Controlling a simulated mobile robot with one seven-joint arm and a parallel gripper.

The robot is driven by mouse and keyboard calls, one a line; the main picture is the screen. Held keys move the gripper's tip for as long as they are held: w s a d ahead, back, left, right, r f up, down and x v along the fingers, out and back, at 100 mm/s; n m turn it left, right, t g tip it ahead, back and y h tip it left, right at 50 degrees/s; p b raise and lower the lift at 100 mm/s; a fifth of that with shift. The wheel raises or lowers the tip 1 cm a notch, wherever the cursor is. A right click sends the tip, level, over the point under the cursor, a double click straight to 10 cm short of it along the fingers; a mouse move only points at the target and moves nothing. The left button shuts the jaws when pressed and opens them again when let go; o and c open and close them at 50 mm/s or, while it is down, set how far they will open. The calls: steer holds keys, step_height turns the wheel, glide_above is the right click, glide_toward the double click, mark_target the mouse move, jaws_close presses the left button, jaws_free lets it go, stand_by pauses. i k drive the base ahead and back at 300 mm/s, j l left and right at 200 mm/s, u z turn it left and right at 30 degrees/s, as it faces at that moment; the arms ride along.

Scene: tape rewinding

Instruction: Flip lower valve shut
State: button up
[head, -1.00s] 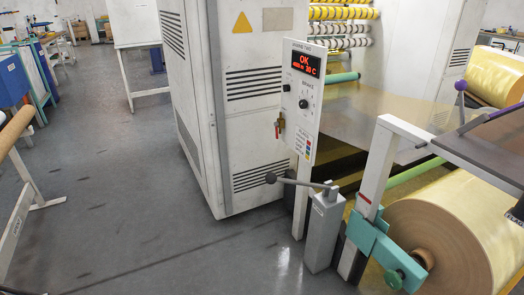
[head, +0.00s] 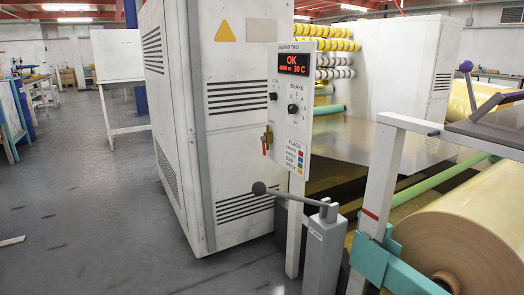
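My gripper is not in view.
A grey post (head: 322,255) with a black-knobbed lever (head: 285,197) stands in front of the panel. A large yellow film roll (head: 470,225) in a white frame (head: 381,175) is at the right. The white cabinet (head: 235,120) blocks the middle. Open grey floor (head: 90,200) lies left.

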mark_target(263, 139)
steer(key=i+j+z, duration=0.2)
steer(key=i+j, duration=0.85)
steer(key=i, duration=0.15)
steer(key=i+l, duration=0.3)
steer(key=i, duration=0.05)
